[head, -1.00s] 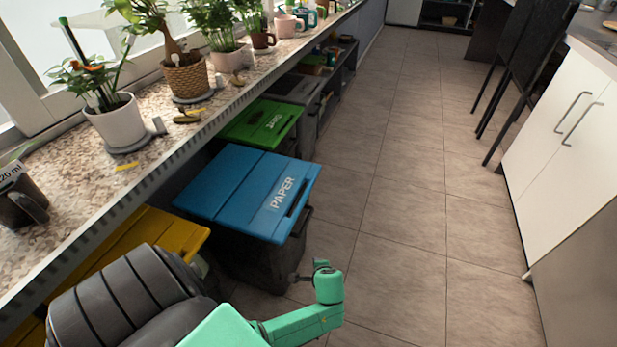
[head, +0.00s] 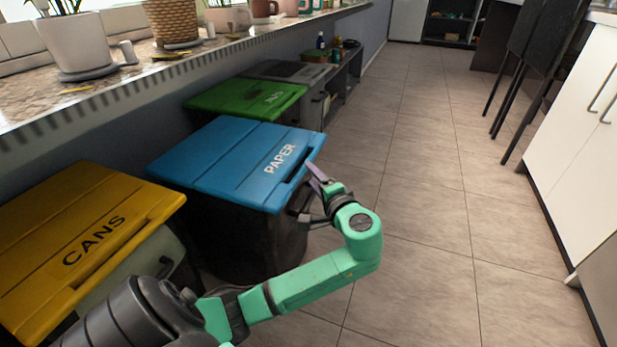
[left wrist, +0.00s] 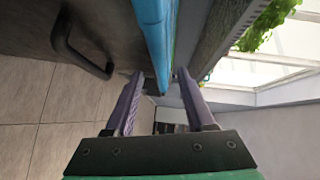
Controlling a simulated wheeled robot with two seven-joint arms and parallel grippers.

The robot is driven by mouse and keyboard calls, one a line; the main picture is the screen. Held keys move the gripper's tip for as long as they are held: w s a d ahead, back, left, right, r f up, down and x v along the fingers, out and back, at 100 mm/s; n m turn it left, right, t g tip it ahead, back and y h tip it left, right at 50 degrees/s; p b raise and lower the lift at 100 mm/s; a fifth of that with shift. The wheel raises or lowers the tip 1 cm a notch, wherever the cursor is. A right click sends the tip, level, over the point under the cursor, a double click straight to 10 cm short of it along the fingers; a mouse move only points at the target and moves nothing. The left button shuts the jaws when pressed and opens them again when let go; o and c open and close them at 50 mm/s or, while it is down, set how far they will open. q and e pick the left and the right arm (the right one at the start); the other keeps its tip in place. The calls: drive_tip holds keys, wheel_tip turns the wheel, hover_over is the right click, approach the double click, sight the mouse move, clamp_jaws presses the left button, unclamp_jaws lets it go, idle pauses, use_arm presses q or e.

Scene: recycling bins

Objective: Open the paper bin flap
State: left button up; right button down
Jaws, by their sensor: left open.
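The paper bin has a blue lid flap (head: 240,158) marked PAPER, lying shut on a dark bin body (head: 235,240). My left gripper (head: 308,198) is at the lid's front right corner, open, with one finger near lid height and the other lower. In the left wrist view the blue lid edge (left wrist: 155,35) runs between the two open purple fingers (left wrist: 158,75). I cannot tell whether they touch it. A dark handle (left wrist: 72,48) on the bin shows left of the fingers there. My right gripper is not in view.
The yellow cans bin (head: 85,245) stands nearer, left of my arm. The green-lidded bin (head: 247,98) is behind the paper bin. A stone sill (head: 130,85) with potted plants overhangs at the left. The tiled floor (head: 425,200) to the right is clear.

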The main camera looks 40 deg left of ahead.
use_arm(q)
drive_tip(key=x, duration=0.4)
drive_tip(key=shift+b, duration=0.3)
drive_tip(key=shift+c, duration=0.2)
clamp_jaws()
drive_tip(key=shift+f, duration=0.15)
idle(0.7)
